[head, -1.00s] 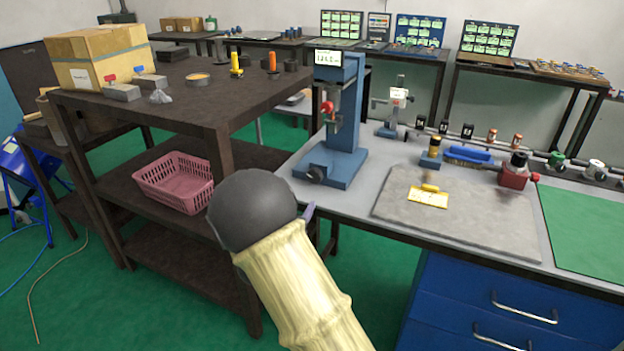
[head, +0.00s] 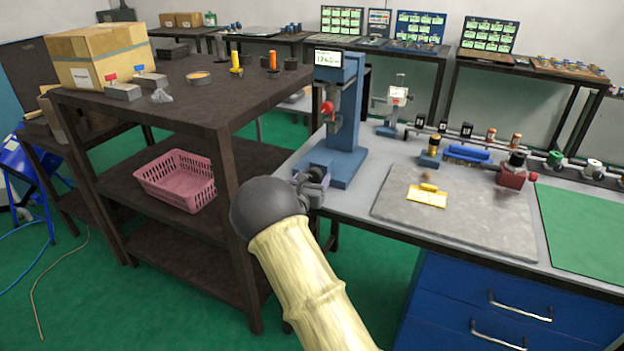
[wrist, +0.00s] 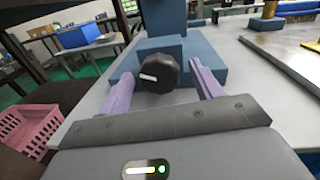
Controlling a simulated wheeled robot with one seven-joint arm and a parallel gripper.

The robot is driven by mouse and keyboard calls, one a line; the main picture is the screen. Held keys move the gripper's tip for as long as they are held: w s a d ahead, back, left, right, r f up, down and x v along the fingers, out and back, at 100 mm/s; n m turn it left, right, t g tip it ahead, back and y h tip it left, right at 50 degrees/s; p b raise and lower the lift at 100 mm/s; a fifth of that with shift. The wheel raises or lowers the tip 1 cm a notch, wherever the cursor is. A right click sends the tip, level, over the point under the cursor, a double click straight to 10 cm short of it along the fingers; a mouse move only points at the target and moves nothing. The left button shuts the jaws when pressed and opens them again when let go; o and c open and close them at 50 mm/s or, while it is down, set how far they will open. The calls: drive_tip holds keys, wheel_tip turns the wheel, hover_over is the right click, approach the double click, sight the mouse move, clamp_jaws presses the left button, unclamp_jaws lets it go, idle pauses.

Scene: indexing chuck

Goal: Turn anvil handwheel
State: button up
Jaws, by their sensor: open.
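The anvil handwheel (wrist: 158,73) is a black round knob with a white mark, low on the front of the blue press stand (head: 347,110). In the wrist view it sits between the two purple fingers of my gripper (wrist: 160,90), which are apart with a gap on each side of the knob. In the head view my gripper (head: 312,178) is at the front of the stand's base and hides the handwheel. The stand carries a small display (head: 328,58) at its top and a red knob (head: 327,107) on its front.
A dark shelf rack (head: 221,150) stands close on the left, with a pink basket (head: 178,178) on it. A grey stone plate (head: 455,215) with a yellow item lies right of the stand. A red device (head: 512,176) stands farther right.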

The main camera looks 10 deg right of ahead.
drive_tip(key=c, duration=1)
drive_tip(key=n+b, duration=0.1)
drive_tip(key=b, duration=0.1)
drive_tip(key=shift+f+b, duration=0.25)
drive_tip(key=shift+b, duration=0.1)
